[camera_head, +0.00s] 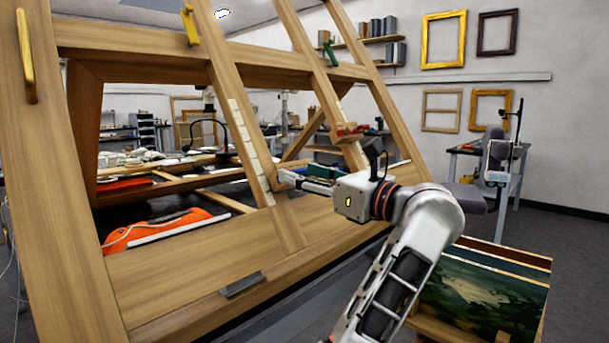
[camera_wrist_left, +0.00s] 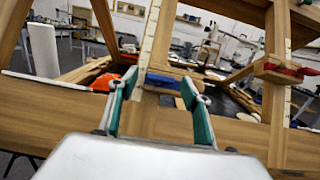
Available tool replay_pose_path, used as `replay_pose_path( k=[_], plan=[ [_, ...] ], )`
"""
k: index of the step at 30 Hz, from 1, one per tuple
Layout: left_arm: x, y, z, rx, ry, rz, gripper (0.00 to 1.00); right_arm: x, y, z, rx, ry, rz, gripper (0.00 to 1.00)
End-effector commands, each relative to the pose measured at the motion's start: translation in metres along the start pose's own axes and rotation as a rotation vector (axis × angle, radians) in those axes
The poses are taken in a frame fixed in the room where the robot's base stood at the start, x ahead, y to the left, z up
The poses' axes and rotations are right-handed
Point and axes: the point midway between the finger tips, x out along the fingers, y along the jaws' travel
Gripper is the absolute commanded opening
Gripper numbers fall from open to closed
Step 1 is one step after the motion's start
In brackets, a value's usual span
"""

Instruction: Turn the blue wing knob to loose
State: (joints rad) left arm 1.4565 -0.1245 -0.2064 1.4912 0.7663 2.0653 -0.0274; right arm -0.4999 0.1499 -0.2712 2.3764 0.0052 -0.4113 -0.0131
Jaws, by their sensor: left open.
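The blue wing knob (camera_wrist_left: 161,80) shows in the left wrist view as a blue bar lying crosswise on a small wooden block on the frame's upright. My left gripper (camera_wrist_left: 159,88) is open, with one teal-padded finger on each side of the knob in the picture. I cannot tell whether the fingers touch it or how much depth lies between. In the head view my left gripper (camera_head: 303,180) reaches to the lower part of the easel-like wooden frame (camera_head: 225,232). There the knob is not clearly visible behind the fingers. My right gripper is not in view.
A red wing knob (camera_head: 347,131) sits on the neighbouring upright and shows in the left wrist view (camera_wrist_left: 282,69). A green knob (camera_head: 330,53) and yellow handles (camera_head: 190,26) are higher up. A landscape painting (camera_head: 485,295) stands at lower right, near my arm.

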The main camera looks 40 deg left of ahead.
Motion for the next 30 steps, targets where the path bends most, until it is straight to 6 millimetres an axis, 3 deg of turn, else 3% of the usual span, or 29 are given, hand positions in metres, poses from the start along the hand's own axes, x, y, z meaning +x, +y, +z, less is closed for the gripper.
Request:
replay_pose_path(
  k=[18, 30],
  plan=[
    [-0.104, -0.001, 0.0, 0.0, 0.003, -0.003, 0.49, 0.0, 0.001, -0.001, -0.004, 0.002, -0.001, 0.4],
    [-0.118, 0.0, 0.0, -0.001, 0.001, 0.0, 0.49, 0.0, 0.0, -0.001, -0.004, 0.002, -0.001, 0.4]
  ],
)
